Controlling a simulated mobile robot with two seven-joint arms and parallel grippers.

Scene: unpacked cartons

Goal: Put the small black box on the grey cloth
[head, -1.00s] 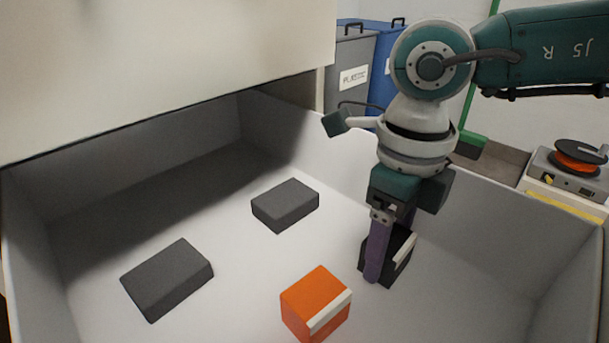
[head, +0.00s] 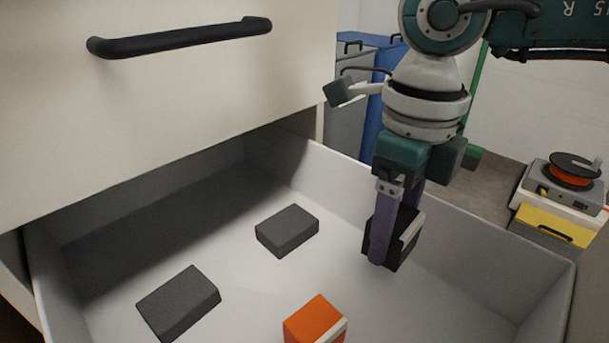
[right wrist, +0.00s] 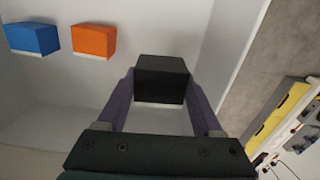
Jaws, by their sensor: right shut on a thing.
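The small black box (head: 408,238), with a pale strip on one side, is between the purple fingers of my right gripper (head: 394,246). The gripper is shut on it inside the open white drawer. In the right wrist view the black box (right wrist: 162,78) sits between both fingertips (right wrist: 160,98). I cannot tell how far its underside is above the drawer floor. No grey cloth is visible in either view. My left gripper is not in view.
The drawer (head: 480,238) also holds two dark grey blocks (head: 287,231) (head: 180,302) and an orange box (head: 314,322). A blue box (right wrist: 33,38) shows in the right wrist view. A cream drawer front with a black handle (head: 180,39) overhangs the left. Bins (head: 383,75) stand behind.

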